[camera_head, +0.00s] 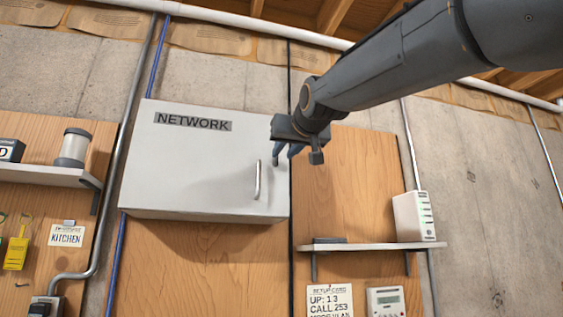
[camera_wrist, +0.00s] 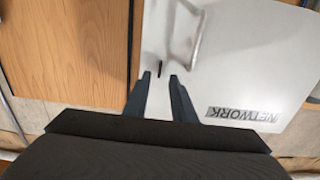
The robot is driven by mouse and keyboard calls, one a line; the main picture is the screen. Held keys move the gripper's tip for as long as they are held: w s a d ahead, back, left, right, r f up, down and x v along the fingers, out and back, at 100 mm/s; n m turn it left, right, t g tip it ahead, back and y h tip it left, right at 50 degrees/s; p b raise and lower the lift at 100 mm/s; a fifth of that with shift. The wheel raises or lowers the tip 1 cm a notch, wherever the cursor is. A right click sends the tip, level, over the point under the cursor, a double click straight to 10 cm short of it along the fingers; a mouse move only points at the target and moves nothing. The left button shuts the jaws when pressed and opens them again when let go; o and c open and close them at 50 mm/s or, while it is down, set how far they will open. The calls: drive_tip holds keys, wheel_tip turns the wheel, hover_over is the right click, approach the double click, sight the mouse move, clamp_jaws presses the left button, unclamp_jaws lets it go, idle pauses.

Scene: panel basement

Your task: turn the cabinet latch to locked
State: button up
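The closed white cabinet labelled NETWORK (camera_head: 200,165) hangs on the wooden wall panel. It fills the right of the wrist view (camera_wrist: 250,65), which shows it upside down. A small dark piece, seemingly the latch (camera_wrist: 160,69), is near the door's edge, beside the door handle (camera_head: 257,180). In the wrist view it looks roughly upright and slightly tilted. My gripper (camera_wrist: 160,77) is open, its two fingertips apart with the dark piece just beyond the gap between them. In the head view my gripper (camera_head: 285,151) is at the cabinet's upper right edge and partly covers that area. Contact cannot be told.
The handle (camera_wrist: 185,35) stands out from the door close to the fingertips. Right of the cabinet, a shelf (camera_head: 370,247) holds a white router (camera_head: 414,216). A left shelf (camera_head: 45,174) holds a jar (camera_head: 73,148). Pipes run along the wall.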

drive_tip(key=shift+v, duration=1.15)
drive_tip(key=shift+f, duration=0.1)
drive_tip(key=w+d+f+g+h, duration=0.1)
drive_tip(key=w+d+f+g, duration=0.15)
drive_tip(key=f, duration=0.95)
drive_tip(key=w+d+f+g+h, duration=0.1)
drive_tip(key=w+f+g, duration=0.15)
drive_tip(key=f, duration=1.05)
drive_tip(key=s+d+f+m+g+h, duration=0.1)
drive_tip(key=s+d+f+g, duration=0.15)
drive_tip(key=f, duration=0.85)
drive_tip(key=s+d+f+g+h, duration=0.1)
drive_tip(key=d+f, duration=0.2)
drive_tip(key=f, duration=0.8)
drive_tip(key=s+d+f+g, duration=0.2)
drive_tip(key=s+d+f, duration=0.1)
drive_tip(key=s+f, duration=0.5)
drive_tip(key=s+d+f+m+g, duration=0.1)
drive_tip(key=s+d+f+g, duration=0.1)
drive_tip(key=s+f, duration=0.7)
drive_tip(key=s+d+f+m+g+h, duration=0.1)
drive_tip(key=s+d+f+g, duration=0.2)
drive_tip(key=s+f, duration=0.6)
wheel_tip(320, 180, down, 3)
drive_tip(key=shift+s+d+f+g, duration=0.25)
drive_tip(key=shift+d+g, duration=0.15)
drive_tip(key=shift+g, duration=0.35)
